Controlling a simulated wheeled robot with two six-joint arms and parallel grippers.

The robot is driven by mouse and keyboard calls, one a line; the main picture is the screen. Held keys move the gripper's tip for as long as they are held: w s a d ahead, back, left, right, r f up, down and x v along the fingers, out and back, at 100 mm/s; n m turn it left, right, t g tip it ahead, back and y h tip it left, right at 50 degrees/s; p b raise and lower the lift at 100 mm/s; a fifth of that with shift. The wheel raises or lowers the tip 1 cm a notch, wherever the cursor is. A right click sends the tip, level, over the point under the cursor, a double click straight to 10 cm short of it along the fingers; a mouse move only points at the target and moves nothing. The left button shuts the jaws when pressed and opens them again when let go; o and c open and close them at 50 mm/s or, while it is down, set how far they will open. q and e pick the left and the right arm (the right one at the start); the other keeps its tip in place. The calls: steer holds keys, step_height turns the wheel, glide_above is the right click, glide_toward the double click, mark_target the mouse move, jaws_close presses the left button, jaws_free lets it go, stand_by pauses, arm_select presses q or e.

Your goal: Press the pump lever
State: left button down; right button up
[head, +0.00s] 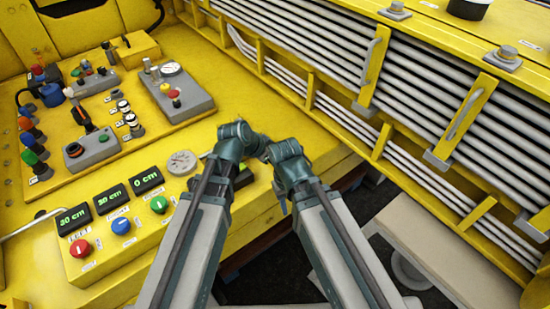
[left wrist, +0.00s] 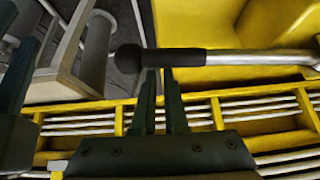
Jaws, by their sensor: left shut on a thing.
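The pump lever shows in the left wrist view as a pale metal rod (left wrist: 260,57) with a black grip (left wrist: 178,57) and a rounded end. My left gripper (left wrist: 158,74) reaches up to the grip, its two dark fingers close together and shut on it. In the head view my folded arms hide this hold, and I cannot make out the left gripper's fingers.
A yellow control panel with red, blue (head: 121,226) and green buttons, displays and a gauge (head: 182,162) lies left of my arms. Another metal rod (head: 22,226) sits at the left edge. Grey pipes (head: 470,115) in a yellow frame run along the right. Dark floor shows between.

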arm_select(q)
steer(key=shift+s+r+p, duration=0.1)
steer(key=shift+r+p, duration=0.05)
steer(key=shift+p, duration=0.35)
steer(key=r+p, duration=0.4)
steer(key=r, duration=0.1)
steer(key=shift+s+d+p, duration=0.1)
steer(key=shift+d+p, duration=0.15)
steer(key=shift+p, duration=0.15)
steer(key=p+v, duration=0.7)
steer(key=v, duration=0.1)
steer(key=shift+s+r, duration=0.2)
steer(key=shift+s, duration=0.05)
stand_by(1.1)
steer(key=s+a+f+n+g+y+b, duration=0.2)
steer(key=s+f+b, duration=0.3)
steer(key=f, duration=0.3)
steer(key=s+a+f+n+g+y+b, duration=0.2)
steer(key=s+f+n+y+b, duration=0.3)
steer(key=f+b, duration=0.3)
steer(key=shift+s+a+f+g, duration=0.15)
steer(key=shift+a+f+g, duration=0.25)
steer(key=shift+a, duration=0.1)
